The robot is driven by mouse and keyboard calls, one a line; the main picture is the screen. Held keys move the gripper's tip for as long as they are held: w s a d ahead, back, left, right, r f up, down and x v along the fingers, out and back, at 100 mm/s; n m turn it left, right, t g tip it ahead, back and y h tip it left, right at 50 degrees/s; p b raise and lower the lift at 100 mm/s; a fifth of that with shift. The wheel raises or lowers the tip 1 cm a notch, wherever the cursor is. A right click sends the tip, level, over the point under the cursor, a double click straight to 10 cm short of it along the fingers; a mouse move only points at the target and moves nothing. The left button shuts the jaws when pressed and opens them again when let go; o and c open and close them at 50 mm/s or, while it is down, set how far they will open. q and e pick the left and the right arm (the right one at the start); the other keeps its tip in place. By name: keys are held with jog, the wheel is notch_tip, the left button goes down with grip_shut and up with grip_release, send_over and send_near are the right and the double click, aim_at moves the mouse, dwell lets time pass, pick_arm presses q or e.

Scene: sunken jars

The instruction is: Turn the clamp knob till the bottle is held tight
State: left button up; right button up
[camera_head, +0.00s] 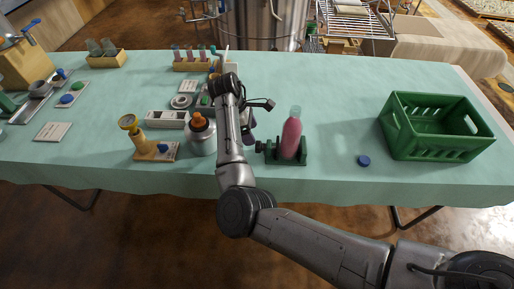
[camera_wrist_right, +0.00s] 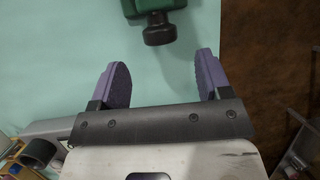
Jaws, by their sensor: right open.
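The pink bottle (camera_head: 291,138) stands in the green clamp (camera_head: 287,157) near the front of the table, leaning a little to the right. The dark clamp knob (camera_head: 260,147) sticks out on the clamp's left side. In the right wrist view the knob (camera_wrist_right: 158,30) and part of the green clamp (camera_wrist_right: 150,5) show at the top, ahead of the fingers. My right gripper (camera_wrist_right: 162,75) is open and empty, with purple pads, and the knob is beyond its fingertips, not between them. In the head view its arm mostly hides the gripper (camera_head: 249,130), just left of the knob. My left gripper is not in view.
A green crate (camera_head: 437,146) stands at the right, with a blue cap (camera_head: 364,160) on the cloth between it and the clamp. A metal flask with an orange top (camera_head: 201,135) and a wooden stand with a yellow dial (camera_head: 150,150) are left of my arm.

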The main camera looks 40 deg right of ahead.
aim_at(257, 145)
jog(key=b+x, duration=0.2)
jog(key=x, duration=0.3)
jog(key=shift+s+d+f, duration=0.1)
jog(key=shift+f, duration=0.25)
jog(key=shift+s+f, duration=0.15)
jog(key=shift+f, duration=0.2)
